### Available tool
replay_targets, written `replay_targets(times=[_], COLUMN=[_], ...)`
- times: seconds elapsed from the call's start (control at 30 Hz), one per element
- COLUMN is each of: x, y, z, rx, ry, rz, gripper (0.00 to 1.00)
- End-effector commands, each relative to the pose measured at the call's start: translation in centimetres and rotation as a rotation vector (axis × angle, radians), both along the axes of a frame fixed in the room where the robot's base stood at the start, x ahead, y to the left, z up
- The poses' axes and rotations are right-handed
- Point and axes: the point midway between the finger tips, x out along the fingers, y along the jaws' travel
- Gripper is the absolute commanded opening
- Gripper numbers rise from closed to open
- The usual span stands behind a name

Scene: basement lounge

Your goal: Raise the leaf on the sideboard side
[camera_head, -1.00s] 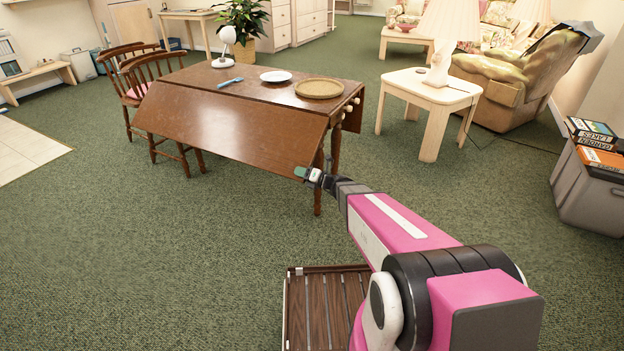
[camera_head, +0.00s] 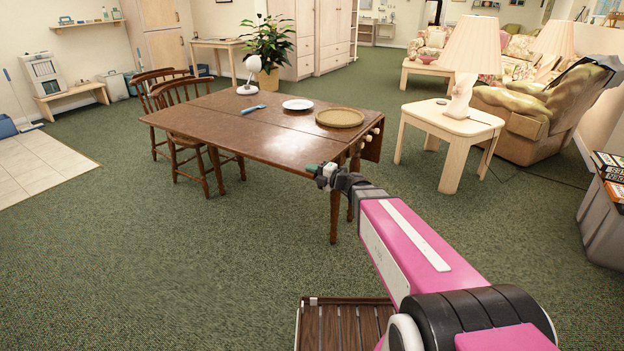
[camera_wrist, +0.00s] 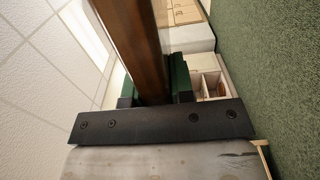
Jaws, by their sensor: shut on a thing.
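The brown drop-leaf table (camera_head: 290,119) stands in the middle of the head view. Its near leaf (camera_head: 225,140) is up, about level with the fixed top, with a seam between them. My gripper (camera_head: 318,171) is at this leaf's near right corner. In the wrist view the leaf's wooden edge (camera_wrist: 135,45) runs between my green-padded fingers (camera_wrist: 155,90), which are shut on it. Whether a support is under the near leaf is hidden.
On the fixed top are a white lamp (camera_head: 250,76), a blue item (camera_head: 253,109), a white plate (camera_head: 297,104) and a round tan tray (camera_head: 340,117). Wooden chairs (camera_head: 188,116) stand at the left. A side table (camera_head: 452,122) stands right. Green carpet in front is clear.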

Motion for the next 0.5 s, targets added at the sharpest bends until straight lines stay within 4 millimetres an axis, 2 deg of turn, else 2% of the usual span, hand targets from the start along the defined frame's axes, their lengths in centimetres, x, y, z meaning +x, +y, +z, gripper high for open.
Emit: replay_targets(times=[0.5], x=[0.11], y=[-0.10], z=[0.78], rx=[0.018], ry=[0.016], rz=[-0.001], gripper=[0.00])
